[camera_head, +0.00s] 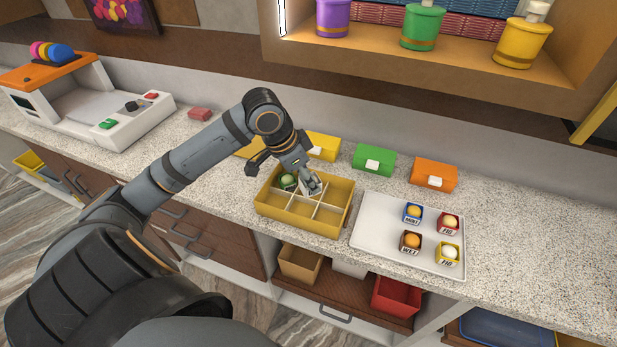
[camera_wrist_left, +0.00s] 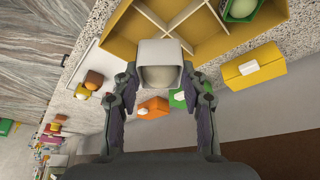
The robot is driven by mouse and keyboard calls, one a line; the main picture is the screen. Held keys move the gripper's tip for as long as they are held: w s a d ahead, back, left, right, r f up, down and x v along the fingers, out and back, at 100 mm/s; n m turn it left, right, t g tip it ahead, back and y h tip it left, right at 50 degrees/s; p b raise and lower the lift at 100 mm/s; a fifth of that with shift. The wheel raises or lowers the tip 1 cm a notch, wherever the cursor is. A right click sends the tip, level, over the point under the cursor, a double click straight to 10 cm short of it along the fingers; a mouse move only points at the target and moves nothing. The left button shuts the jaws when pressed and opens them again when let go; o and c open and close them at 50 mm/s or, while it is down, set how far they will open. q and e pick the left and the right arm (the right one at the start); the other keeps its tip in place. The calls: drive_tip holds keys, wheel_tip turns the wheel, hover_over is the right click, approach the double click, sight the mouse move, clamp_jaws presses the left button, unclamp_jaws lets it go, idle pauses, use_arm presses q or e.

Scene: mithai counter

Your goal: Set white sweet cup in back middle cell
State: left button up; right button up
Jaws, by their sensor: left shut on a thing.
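The white sweet cup (camera_wrist_left: 160,60) is between the two fingers of my left gripper (camera_wrist_left: 160,85), with a pale sweet inside. In the head view my left gripper (camera_head: 311,184) is shut on it over the back part of the yellow divided box (camera_head: 300,227), around the back middle cell. The cup is partly hidden there by the fingers. I cannot tell whether its base touches the cell floor. The box also shows in the left wrist view (camera_wrist_left: 150,37). A green sweet cup (camera_head: 288,181) sits in the back left cell. The front cells look empty. My right gripper is not in view.
A white tray (camera_head: 372,232) with several sweet cups stands right of the box. Yellow (camera_head: 323,146), green (camera_head: 374,160) and orange (camera_head: 434,174) cartons stand behind. A shelf (camera_head: 400,73) overhangs the back. The counter is clear at far right.

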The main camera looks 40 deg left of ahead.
use_arm(q)
drive_tip(key=w+a+f, duration=0.1)
drive_tip(key=w+f, duration=0.1)
drive_tip(key=w+a+f, duration=0.1)
drive_tip(key=w+f, duration=0.1)
drive_tip(key=w+a+f, duration=0.1)
drive_tip(key=f, duration=0.1)
drive_tip(key=shift+w+a+p, duration=0.2)
drive_tip(key=shift+w+p, duration=0.2)
drive_tip(key=shift+w+a+f, duration=0.3)
drive_tip(key=shift+w+f, duration=0.15)
drive_tip(key=shift+f, duration=0.25)
wheel_tip(320, 180, down, 3)
drive_tip(key=shift+r+p, duration=0.2)
drive_tip(key=shift+p, duration=0.45)
drive_tip(key=shift+f, duration=0.2)
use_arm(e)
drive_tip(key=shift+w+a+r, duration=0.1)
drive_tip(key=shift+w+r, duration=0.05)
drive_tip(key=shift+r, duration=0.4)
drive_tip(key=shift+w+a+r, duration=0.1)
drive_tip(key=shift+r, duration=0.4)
use_arm(q)
drive_tip(key=shift+f, duration=0.1)
drive_tip(key=o, duration=0.9)
drive_tip(key=shift+c, duration=0.2)
